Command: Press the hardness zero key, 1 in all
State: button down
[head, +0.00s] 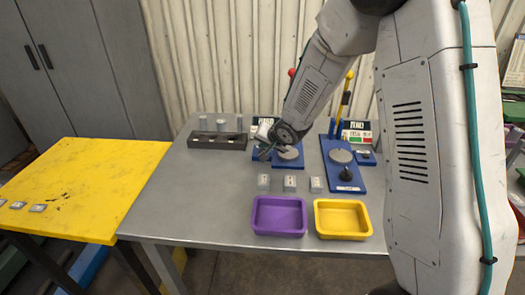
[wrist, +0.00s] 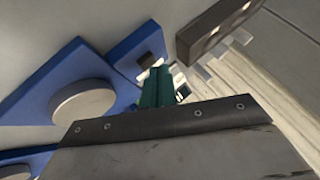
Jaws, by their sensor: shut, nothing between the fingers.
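My gripper (head: 264,153) is shut and empty, low over the left blue instrument. In the wrist view its teal fingers (wrist: 157,86) reach toward a dark key (wrist: 147,60) on a small blue pad (wrist: 132,54). The fingertips overlap the pad's near edge in that view; I cannot tell whether they touch it. The left instrument's blue base (head: 288,163) carries a round grey disc (head: 289,153). My arm hides much of this instrument and part of its display (head: 262,122). No label is legible on the key.
A second blue instrument (head: 345,182) with a disc, display and small key pad (head: 366,158) stands right. A dark rack (head: 217,141) with metal cylinders is left. Several small blocks (head: 290,183), a purple tray (head: 279,229) and a yellow tray (head: 342,235) lie in front. A yellow table (head: 90,185) adjoins.

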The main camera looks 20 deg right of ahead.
jog(key=shift+f, duration=0.35)
dwell(0.4)
jog(key=shift+r, duration=0.8)
jog(key=shift+r, duration=2.5)
